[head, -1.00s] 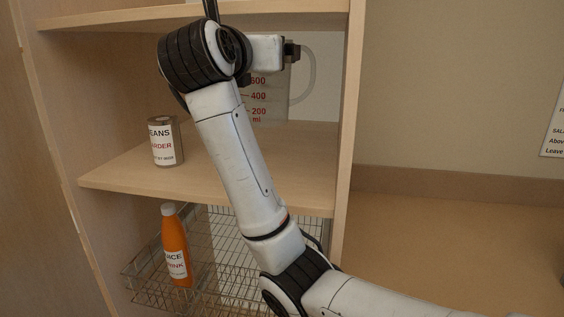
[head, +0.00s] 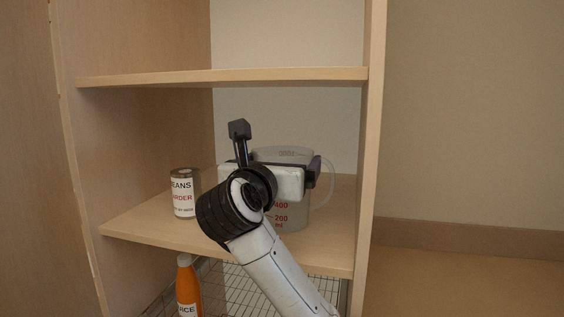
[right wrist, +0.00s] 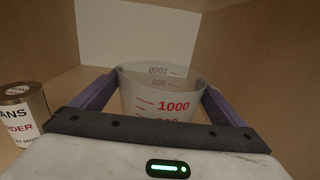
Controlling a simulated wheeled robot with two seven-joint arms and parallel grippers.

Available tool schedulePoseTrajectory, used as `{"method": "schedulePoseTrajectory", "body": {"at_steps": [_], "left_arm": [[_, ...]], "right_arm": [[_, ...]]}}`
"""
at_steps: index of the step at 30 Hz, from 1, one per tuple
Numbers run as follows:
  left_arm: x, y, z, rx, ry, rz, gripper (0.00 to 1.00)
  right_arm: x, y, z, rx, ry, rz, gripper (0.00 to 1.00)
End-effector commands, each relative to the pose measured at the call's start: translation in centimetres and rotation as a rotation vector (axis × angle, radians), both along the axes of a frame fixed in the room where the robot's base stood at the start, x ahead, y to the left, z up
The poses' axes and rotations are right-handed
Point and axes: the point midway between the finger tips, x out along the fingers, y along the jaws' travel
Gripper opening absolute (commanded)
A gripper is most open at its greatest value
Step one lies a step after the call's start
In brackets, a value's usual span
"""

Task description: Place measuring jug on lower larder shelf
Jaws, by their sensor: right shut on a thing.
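The measuring jug (head: 293,213) is clear, with red markings and a handle on its right side. It is upright at the right of the shelf (head: 140,222) with the can, and its base appears at the board; I cannot tell whether it touches. My right gripper (head: 272,172) is shut around the jug's upper part, its arm hiding the jug's left side. In the right wrist view, the purple fingers lie on both sides of the jug (right wrist: 160,92). My left gripper is not in view.
A beans can (head: 183,193) stands on the same shelf, left of the jug. An upper shelf (head: 220,76) is above. An orange bottle (head: 188,285) and wire basket (head: 235,285) are below. The larder's right side wall (head: 368,150) is close to the jug's handle.

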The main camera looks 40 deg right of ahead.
Motion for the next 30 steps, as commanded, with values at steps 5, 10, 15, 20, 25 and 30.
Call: {"method": "schedulePoseTrajectory", "body": {"at_steps": [5, 10, 15, 20, 25, 30], "left_arm": [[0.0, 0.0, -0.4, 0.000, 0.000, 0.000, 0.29], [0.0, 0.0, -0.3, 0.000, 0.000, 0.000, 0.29], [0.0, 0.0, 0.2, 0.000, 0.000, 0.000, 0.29], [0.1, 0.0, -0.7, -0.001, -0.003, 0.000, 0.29], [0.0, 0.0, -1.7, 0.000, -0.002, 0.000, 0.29], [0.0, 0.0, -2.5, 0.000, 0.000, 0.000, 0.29]], "right_arm": [[0.0, 0.0, -0.5, 0.001, -0.001, 0.000, 0.96], [0.0, 0.0, -0.4, 0.000, 0.000, 0.000, 1.00], [0.0, -0.1, 0.3, -0.002, -0.001, -0.001, 1.00], [-1.4, 1.9, -0.2, 0.003, -0.002, 0.006, 1.00], [-3.9, 4.8, -0.2, 0.005, -0.003, 0.007, 1.00], [-6.1, 7.3, -0.1, 0.003, -0.001, 0.006, 1.00]]}}
